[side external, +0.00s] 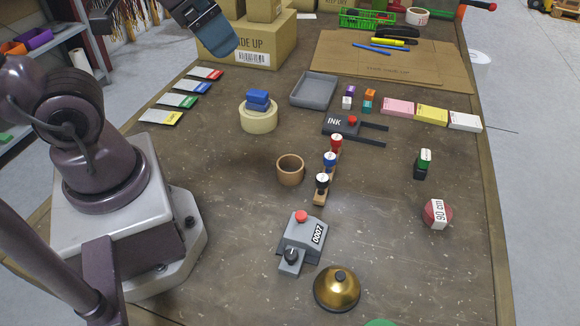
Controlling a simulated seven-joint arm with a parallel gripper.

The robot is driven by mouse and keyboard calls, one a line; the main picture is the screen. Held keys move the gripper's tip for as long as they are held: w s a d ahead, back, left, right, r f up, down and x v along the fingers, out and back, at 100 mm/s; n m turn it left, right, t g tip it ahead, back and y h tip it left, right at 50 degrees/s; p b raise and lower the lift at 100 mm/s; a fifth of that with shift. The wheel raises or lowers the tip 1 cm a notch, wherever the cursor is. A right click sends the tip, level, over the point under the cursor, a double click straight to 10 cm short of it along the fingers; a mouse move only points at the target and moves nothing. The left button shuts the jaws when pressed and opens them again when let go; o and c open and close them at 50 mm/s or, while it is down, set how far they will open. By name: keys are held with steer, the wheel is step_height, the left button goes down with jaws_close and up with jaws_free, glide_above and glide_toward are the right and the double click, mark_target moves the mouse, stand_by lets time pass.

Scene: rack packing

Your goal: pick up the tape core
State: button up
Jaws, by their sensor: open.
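The tape core (290,169) is a short brown ring standing on its flat end on the table, with its hollow opening facing up. It is left of the row of stamps and below the cream tape roll. My gripper (222,42) shows only partly at the top edge, dark blue-grey, in front of the cardboard boxes. It is open, far above and left of the tape core in the picture and apart from it. Its fingertips are hard to make out.
A cream tape roll (259,117) carries blue blocks (258,98). Upright stamps (330,160) stand close on the core's right. A grey numbering device (302,240) and brass bell (337,288) are below. A grey tray (314,91) lies beyond. The table left of the core is clear.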

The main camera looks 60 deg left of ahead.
steer(key=shift+o, duration=0.7)
